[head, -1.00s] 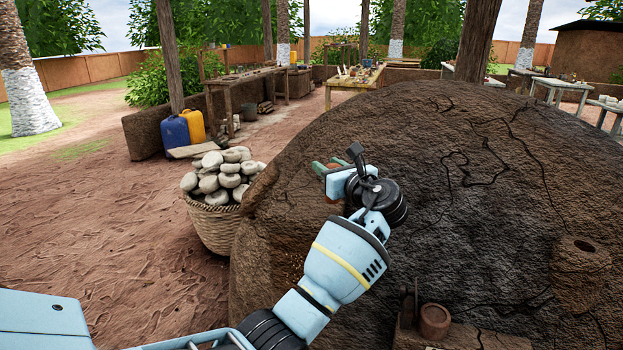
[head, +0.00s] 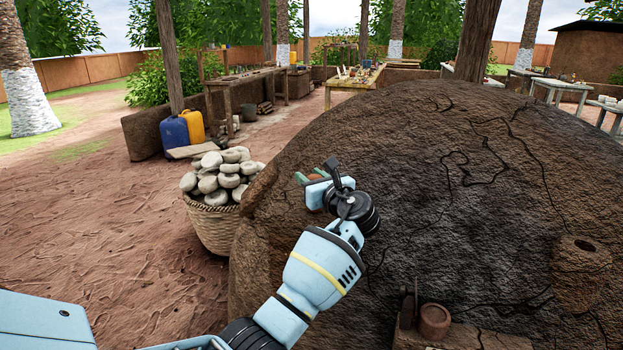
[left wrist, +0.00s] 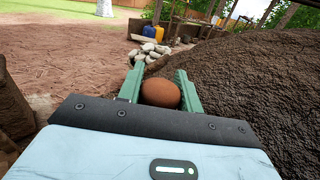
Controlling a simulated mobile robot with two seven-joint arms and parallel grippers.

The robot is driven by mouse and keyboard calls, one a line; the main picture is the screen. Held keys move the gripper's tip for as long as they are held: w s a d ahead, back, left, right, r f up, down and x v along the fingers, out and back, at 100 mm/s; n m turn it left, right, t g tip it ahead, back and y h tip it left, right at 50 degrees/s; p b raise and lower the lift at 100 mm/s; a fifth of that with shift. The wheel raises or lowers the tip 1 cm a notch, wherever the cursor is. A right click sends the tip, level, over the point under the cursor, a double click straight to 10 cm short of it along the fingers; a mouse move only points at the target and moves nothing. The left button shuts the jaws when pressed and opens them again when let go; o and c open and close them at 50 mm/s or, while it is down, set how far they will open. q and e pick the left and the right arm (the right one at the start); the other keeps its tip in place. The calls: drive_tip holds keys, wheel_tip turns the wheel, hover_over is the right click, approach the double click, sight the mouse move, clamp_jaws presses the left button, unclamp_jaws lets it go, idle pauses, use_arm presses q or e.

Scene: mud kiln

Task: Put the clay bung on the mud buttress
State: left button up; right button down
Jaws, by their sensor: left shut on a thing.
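The clay bung, a rounded reddish-brown piece, is between the green fingers of my left gripper (head: 311,176). In the left wrist view the bung (left wrist: 160,94) sits between both fingers, and my left gripper (left wrist: 160,82) is shut on it. In the head view the gripper is in front of the upper left side of the big cracked mud kiln (head: 430,200). A rough mud bulge (head: 262,188) at the kiln's left edge may be the mud buttress; I cannot tell for sure. My right gripper is not in view.
A woven basket (head: 215,228) heaped with pale stones stands left of the kiln. A small clay pot (head: 434,322) sits on a ledge low at the kiln's front. A mud lump with a hole (head: 583,262) juts out at right. Bare ground lies open at left.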

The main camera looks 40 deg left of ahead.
use_arm(q)
drive_tip(key=o, duration=1.2)
drive_tip(key=shift+f, duration=0.1)
drive_tip(key=shift+d, duration=0.1)
drive_tip(key=v, duration=1.2)
drive_tip(key=shift+r, duration=0.2)
drive_tip(key=shift+f, duration=0.1)
